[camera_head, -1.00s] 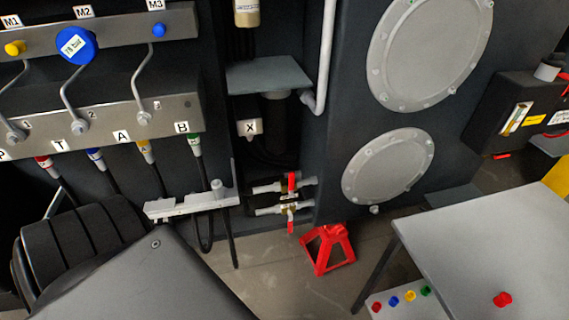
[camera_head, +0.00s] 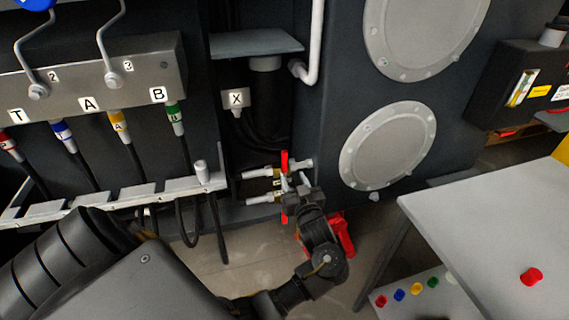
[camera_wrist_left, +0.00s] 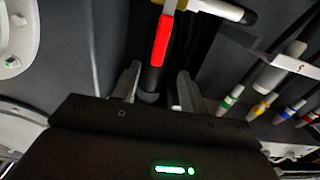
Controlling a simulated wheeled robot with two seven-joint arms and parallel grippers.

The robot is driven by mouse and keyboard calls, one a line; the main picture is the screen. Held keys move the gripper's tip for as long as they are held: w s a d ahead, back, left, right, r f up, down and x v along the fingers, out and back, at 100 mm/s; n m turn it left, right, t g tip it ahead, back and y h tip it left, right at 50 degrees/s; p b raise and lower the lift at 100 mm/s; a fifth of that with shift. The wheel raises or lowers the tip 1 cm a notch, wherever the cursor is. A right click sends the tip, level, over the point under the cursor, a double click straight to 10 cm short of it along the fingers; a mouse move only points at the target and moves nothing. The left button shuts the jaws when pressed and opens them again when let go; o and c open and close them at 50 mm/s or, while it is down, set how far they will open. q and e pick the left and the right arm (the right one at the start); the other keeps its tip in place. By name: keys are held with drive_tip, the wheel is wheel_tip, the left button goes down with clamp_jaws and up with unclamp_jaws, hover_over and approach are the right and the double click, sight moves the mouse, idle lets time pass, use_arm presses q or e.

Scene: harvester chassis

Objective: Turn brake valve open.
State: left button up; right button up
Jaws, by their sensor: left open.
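Two small valves with red handles sit low on the chassis, left of the grey panel. The upper red handle (camera_head: 284,160) is upright in the head view; the lower valve (camera_head: 262,197) is partly covered by my left gripper. The pictures do not label which is the brake valve. My left gripper (camera_head: 294,192) is at the lower valve, coming from below right. In the left wrist view, a red handle (camera_wrist_left: 161,42) shows ahead of the open fingers (camera_wrist_left: 158,88), roughly between their lines. I cannot tell whether they touch anything. My right gripper is not in view.
A red stand (camera_head: 342,236) is on the floor behind my left arm. A grey table (camera_head: 480,225) with a red cap (camera_head: 531,277) stands at the right. Hoses and a light bracket (camera_head: 130,196) are left of the valves.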

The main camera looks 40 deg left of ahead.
sight(285, 161)
use_arm(q)
drive_tip(key=x, duration=0.9)
drive_tip(key=shift+f+b, duration=0.1)
drive_tip(key=shift+b, duration=0.3)
drive_tip(key=shift+x, duration=0.75)
drive_tip(key=shift+w+a, duration=0.1)
clamp_jaws()
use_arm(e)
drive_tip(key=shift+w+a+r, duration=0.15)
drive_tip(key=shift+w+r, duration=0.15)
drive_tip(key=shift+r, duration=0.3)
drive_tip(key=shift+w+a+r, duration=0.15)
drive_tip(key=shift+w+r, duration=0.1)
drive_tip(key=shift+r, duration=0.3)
